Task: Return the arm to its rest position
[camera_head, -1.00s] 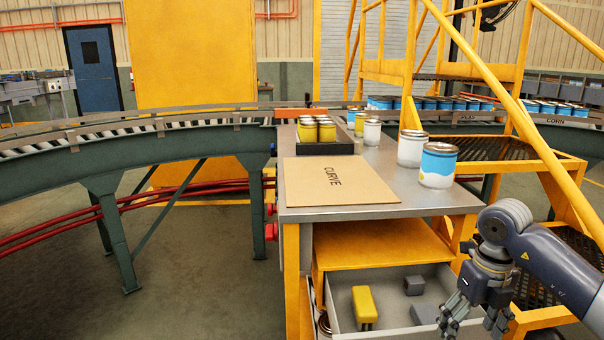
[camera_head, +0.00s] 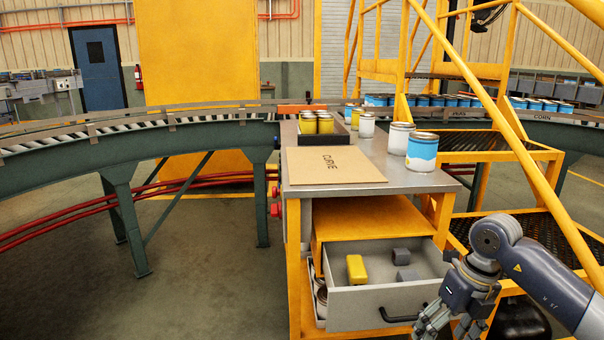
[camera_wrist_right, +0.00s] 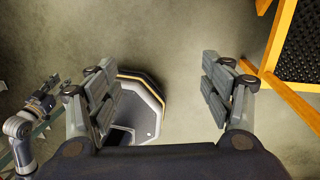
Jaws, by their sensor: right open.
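My right arm comes in from the right in the head view. Its gripper (camera_head: 450,325) hangs low in front of the pulled-out drawer (camera_head: 372,306), fingers pointing down near the bottom edge. In the right wrist view, the right gripper (camera_wrist_right: 162,97) is open and empty, its two fingers wide apart above bare floor and part of my base. What appears to be my left gripper (camera_wrist_right: 42,97) shows small at the left edge of that view, its fingers too small to read. My left arm is outside the head view.
The drawer holds a yellow block (camera_head: 357,269) and grey blocks. On the table (camera_head: 400,182) lie a cardboard sheet (camera_head: 330,168), a dark tray of yellow cans (camera_head: 317,123) and loose cans. Yellow stairs (camera_head: 497,145) stand right, close to my right arm. A roller conveyor (camera_head: 110,145) runs left.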

